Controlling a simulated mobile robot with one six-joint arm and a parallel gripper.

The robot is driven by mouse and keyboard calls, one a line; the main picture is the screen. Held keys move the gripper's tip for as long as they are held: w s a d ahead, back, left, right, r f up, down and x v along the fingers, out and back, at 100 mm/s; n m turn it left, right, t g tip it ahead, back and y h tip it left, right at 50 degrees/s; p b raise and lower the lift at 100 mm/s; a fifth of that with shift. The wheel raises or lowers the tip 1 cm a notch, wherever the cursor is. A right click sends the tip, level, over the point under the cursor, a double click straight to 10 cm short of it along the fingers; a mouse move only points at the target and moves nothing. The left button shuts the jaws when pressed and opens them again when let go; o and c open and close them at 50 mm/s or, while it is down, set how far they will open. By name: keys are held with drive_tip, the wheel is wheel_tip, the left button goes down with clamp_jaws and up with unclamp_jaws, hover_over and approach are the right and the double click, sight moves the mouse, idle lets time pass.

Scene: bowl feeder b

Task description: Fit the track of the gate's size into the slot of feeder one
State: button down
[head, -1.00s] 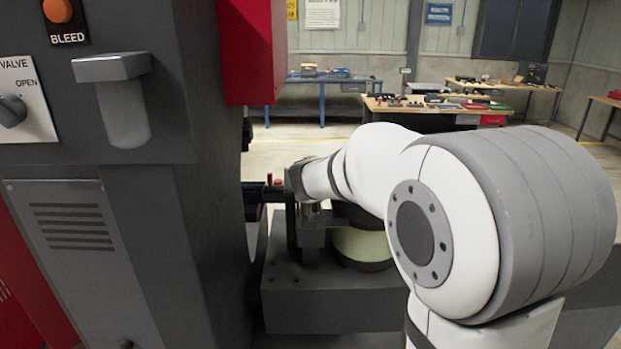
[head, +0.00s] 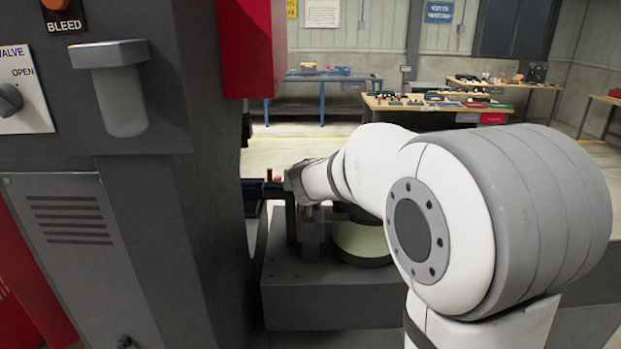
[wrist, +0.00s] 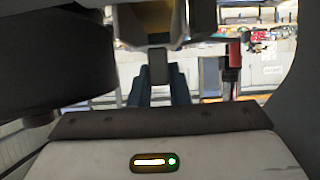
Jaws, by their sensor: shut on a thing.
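In the head view my gripper (head: 290,186) is at the end of the white arm, beside a dark upright bracket (head: 292,222); its fingertips are hard to make out. In the wrist view two blue-grey fingers (wrist: 158,80) close on a small dark grey piece (wrist: 158,62), probably a track; most of it is hidden and its size cannot be read. A round feeder (head: 361,242) with a pale band stands just right of the gripper on a grey base (head: 330,288), partly behind my arm. The feeder's slot and the gate cannot be made out.
A dark grey machine cabinet (head: 120,235) with a red box (head: 245,50) rises close on the left. A small red post (head: 277,178) stands by the gripper and shows in the wrist view (wrist: 234,60). Benches (head: 435,102) are far behind, across open floor.

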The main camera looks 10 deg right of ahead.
drive_tip(key=shift+f+b, duration=0.5)
drive_tip(key=shift+f, duration=0.3)
drive_tip(key=c, duration=1.3)
unclamp_jaws()
drive_tip(key=shift+s+r, duration=0.1)
drive_tip(key=shift+r, duration=0.05)
drive_tip(key=shift+p+v, duration=1.15)
drive_tip(key=shift+v, duration=2.65)
